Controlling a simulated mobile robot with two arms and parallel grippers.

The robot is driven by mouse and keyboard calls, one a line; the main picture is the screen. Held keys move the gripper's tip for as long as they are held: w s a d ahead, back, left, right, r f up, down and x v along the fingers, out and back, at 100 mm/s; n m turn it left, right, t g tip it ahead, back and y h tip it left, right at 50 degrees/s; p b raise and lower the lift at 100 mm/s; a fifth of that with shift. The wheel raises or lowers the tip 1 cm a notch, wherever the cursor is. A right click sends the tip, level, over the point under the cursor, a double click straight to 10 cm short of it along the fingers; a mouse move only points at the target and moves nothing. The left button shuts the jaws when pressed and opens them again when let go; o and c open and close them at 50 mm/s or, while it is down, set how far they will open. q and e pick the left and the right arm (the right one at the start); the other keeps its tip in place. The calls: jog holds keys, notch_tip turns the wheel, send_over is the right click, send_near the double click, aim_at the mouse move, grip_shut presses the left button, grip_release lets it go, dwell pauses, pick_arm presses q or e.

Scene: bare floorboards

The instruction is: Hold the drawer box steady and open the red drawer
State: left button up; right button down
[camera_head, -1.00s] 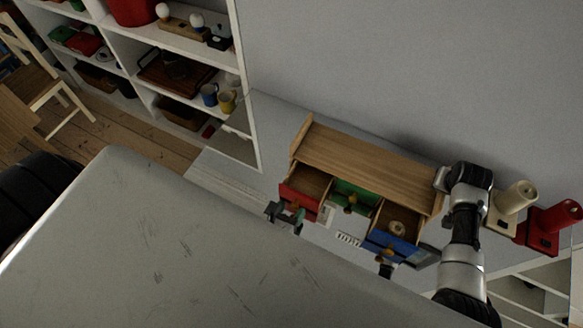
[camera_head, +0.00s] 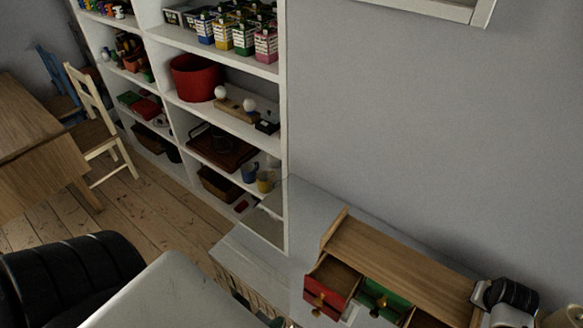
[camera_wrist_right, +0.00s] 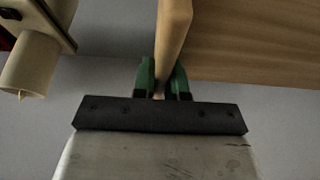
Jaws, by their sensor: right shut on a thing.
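The wooden drawer box (camera_head: 400,258) stands on the grey surface at the lower right of the head view. Its red drawer (camera_head: 325,293) is pulled out at the left end, with its inside showing. The green drawer (camera_head: 382,298) beside it is also partly out. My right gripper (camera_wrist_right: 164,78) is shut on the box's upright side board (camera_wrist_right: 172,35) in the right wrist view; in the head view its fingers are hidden. My left gripper (camera_head: 257,309) is at the bottom edge, left of the red drawer and apart from it. Its green fingers look spread and empty.
A white shelf unit (camera_head: 284,130) with a red bucket (camera_head: 195,78), cartons and mugs stands left of the box. A wooden table (camera_head: 35,125) and a cream chair (camera_head: 98,125) are at the far left. A cream cylindrical object (camera_wrist_right: 30,65) is close to my right gripper.

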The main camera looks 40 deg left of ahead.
jog(key=c, duration=1.1)
grip_release()
jog(key=shift+r, duration=0.1)
